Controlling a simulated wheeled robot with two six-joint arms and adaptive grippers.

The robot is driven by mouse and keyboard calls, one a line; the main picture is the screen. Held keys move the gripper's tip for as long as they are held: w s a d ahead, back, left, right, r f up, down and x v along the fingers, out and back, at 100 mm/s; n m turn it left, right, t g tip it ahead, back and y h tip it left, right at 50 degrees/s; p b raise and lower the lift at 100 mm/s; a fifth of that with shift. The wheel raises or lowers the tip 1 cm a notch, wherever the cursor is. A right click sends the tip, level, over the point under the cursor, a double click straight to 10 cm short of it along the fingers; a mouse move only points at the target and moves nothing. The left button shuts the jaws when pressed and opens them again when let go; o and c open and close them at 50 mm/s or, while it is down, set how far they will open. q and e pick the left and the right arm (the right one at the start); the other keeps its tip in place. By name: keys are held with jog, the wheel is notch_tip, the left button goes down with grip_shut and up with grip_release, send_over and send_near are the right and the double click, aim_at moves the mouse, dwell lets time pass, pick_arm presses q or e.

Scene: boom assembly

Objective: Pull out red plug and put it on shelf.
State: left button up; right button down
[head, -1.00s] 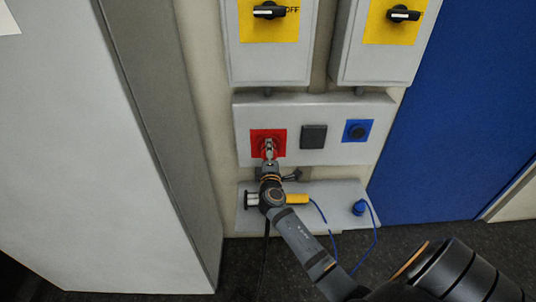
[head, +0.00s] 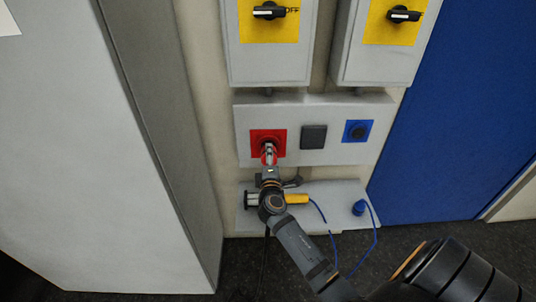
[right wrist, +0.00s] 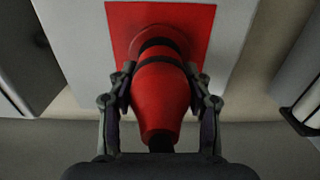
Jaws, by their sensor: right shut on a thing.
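The red plug (right wrist: 161,98) is a tapered red body with a dark cable end. My right gripper (right wrist: 160,85) is shut on it, with one finger on each side. In the head view my right gripper (head: 269,160) is in front of the red square socket plate (head: 258,139), and a bit of red shows between its fingers. The plug's front faces the red socket, with a dark ring between them; I cannot tell how far it is inserted. The grey shelf (head: 338,198) is below the socket box. My left gripper is not in view.
A blue plug (head: 359,208) with a blue cable and a yellow-handled item (head: 297,199) are on the shelf. A black cover (head: 313,137) and a blue socket (head: 357,131) are right of the red socket. A grey cabinet (head: 90,150) stands at left.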

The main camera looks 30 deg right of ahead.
jog(key=shift+v, duration=1.85)
